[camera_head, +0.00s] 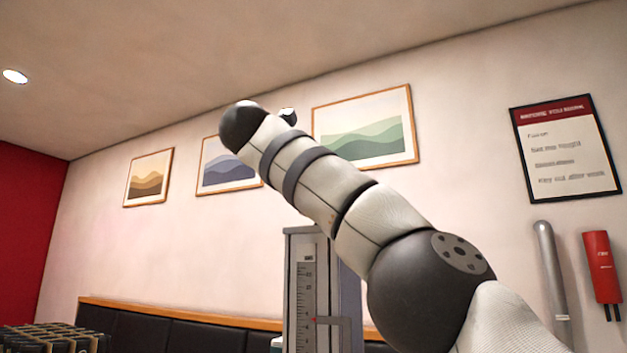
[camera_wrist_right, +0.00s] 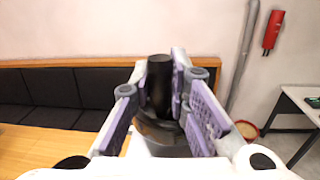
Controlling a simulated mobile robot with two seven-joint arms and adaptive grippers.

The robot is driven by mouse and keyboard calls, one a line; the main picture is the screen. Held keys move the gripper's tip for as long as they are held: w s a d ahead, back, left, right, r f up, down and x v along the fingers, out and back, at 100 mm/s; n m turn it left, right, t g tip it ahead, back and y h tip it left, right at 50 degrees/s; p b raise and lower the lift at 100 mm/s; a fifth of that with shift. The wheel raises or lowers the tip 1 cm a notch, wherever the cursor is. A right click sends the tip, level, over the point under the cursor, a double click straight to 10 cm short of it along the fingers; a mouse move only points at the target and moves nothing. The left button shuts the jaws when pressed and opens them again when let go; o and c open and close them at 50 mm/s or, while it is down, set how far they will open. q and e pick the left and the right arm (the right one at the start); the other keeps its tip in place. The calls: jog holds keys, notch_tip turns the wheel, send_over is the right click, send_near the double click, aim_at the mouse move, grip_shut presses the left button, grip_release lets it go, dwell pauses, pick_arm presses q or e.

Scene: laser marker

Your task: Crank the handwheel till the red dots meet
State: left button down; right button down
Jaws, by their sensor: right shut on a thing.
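The laser marker's column (camera_head: 305,290) stands upright at the bottom centre of the head view, with a ruler scale and a small red mark near its lower edge. My right arm crosses in front of the column's right side. In the right wrist view, my right gripper (camera_wrist_right: 163,84) is shut on a black upright handle (camera_wrist_right: 159,72), apparently the handwheel's grip. A dark rounded part (camera_wrist_right: 162,138) shows below it, mostly hidden by the fingers. No pair of red dots can be made out. My left gripper is not in view.
A black padded bench (camera_wrist_right: 50,88) with a wooden top rail runs along the wall. A wooden surface (camera_wrist_right: 45,150) lies at the lower left. A table (camera_wrist_right: 300,105) stands at the right. A crate-like grid (camera_head: 50,338) sits at the head view's lower left.

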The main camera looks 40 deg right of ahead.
jog(key=shift+g, duration=0.3)
dwell(0.4)
jog(key=c, duration=1.5)
grip_release()
jog(key=shift+w, duration=0.1)
jog(key=v, duration=1.2)
jog(key=shift+f, duration=0.25)
